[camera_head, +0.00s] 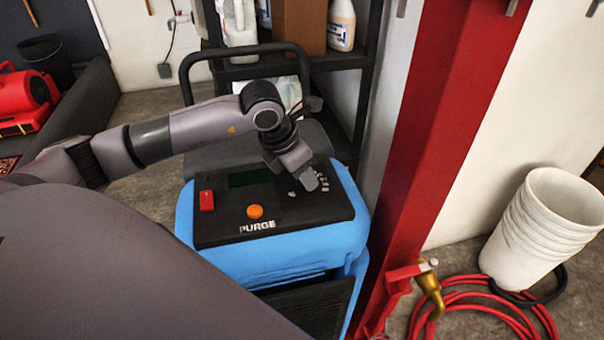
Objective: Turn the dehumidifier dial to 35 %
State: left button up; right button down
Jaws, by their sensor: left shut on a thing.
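The blue dehumidifier (300,262) stands in the middle of the view with a black control panel (215,232) on top. My left gripper (309,181) comes down from the upper left onto the right part of the panel. It is shut on the dial there, and its fingers hide most of the dial. White scale marks (323,184) show beside the fingers, but they are too small to read, so I cannot tell the setting. My right gripper is not in view.
The panel also has a red switch (206,200), an orange PURGE button (255,212) and a dark display (250,178). A black handle bar (187,75) rises behind. A red post (425,130), a red hose (470,303) and white buckets (545,230) stand to the right.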

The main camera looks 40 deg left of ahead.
pick_arm(q)
jog(key=shift+n, duration=0.6)
jog(key=o, duration=1)
jog(key=shift+v, duration=3.65)
jog(key=shift+d, duration=0.15)
jog(key=shift+s, duration=0.1)
